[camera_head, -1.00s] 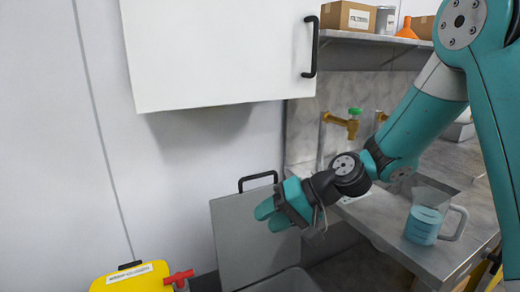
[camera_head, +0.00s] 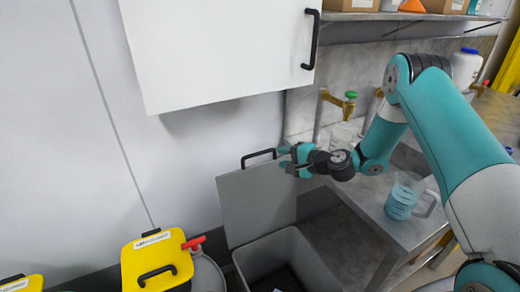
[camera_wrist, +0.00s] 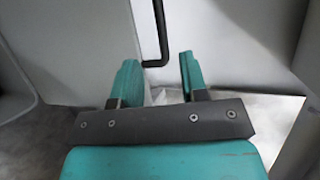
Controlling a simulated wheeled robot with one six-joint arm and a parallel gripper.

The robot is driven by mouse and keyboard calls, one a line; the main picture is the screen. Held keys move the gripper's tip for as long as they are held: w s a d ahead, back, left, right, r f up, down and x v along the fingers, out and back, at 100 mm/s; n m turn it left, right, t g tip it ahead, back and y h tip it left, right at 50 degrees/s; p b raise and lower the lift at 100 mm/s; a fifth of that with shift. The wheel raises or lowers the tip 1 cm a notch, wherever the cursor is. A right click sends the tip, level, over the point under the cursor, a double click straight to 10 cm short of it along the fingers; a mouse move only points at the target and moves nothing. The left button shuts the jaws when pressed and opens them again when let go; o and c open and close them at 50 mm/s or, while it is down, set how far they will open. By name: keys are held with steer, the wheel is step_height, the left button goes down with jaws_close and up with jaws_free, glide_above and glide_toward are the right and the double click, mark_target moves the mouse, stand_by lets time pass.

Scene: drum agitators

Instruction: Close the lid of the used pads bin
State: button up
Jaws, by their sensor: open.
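A grey bin (camera_head: 248,262) stands open on the floor, with something dark inside. Its grey lid (camera_head: 255,205) is raised nearly upright at the back, with a black handle (camera_head: 258,155) along the top edge. No label shows on this bin, so I cannot read whether it is the used pads bin. My gripper (camera_head: 286,158) is open and empty at the right end of the handle. In the wrist view the handle (camera_wrist: 162,25) shows just beyond and between my open fingers (camera_wrist: 160,72); I cannot tell whether they touch it.
A white wall cabinet (camera_head: 215,55) hangs above. A yellow-lidded container (camera_head: 155,255) and a red lever (camera_head: 193,242) are at left. At right, a steel counter (camera_head: 370,210) holds a jug of blue liquid (camera_head: 403,196), below brass taps (camera_head: 340,102).

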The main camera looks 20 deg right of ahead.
mark_target(262, 154)
steer(key=p+x, duration=0.2)
steer(key=x, duration=0.8)
steer(key=shift+w+a+f, duration=0.1)
jaws_close()
